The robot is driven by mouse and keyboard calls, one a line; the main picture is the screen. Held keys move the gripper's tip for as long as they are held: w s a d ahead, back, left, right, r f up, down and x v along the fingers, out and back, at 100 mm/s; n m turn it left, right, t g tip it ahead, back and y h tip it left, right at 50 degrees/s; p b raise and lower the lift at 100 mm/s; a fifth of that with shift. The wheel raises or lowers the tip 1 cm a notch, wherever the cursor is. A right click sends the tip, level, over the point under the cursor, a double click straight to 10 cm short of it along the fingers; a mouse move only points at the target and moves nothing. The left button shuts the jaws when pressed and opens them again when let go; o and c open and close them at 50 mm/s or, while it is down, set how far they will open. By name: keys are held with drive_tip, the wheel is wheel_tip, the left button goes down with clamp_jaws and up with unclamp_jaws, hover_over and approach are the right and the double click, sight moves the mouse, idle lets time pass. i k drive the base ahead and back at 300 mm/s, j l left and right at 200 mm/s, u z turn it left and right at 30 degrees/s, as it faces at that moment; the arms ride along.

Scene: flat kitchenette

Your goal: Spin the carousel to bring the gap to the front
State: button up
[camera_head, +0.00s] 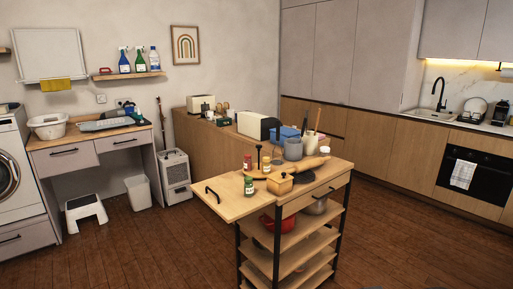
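A small round wooden carousel (258,176) with a dark upright post in its middle sits on top of the kitchen cart. A jar with a red label (247,162) stands at its left rear, and a yellow jar (267,164) stands at its right rear. A green jar (249,185) stands at the front left; I cannot tell if it is on the carousel or on the board just before it. The gap between the jars is too small to make out clearly. My gripper is not in view.
A yellow pot (280,183) stands close at the carousel's front right. A rolling pin (308,164), a grey pot (293,148) and a utensil holder (312,142) crowd the cart behind. Floor left of the cart is clear.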

sight(255, 172)
drive_tip(key=i+j+z, duration=0.7)
drive_tip(key=i, duration=0.2)
drive_tip(key=i+j+z, duration=0.35)
drive_tip(key=j, duration=0.1)
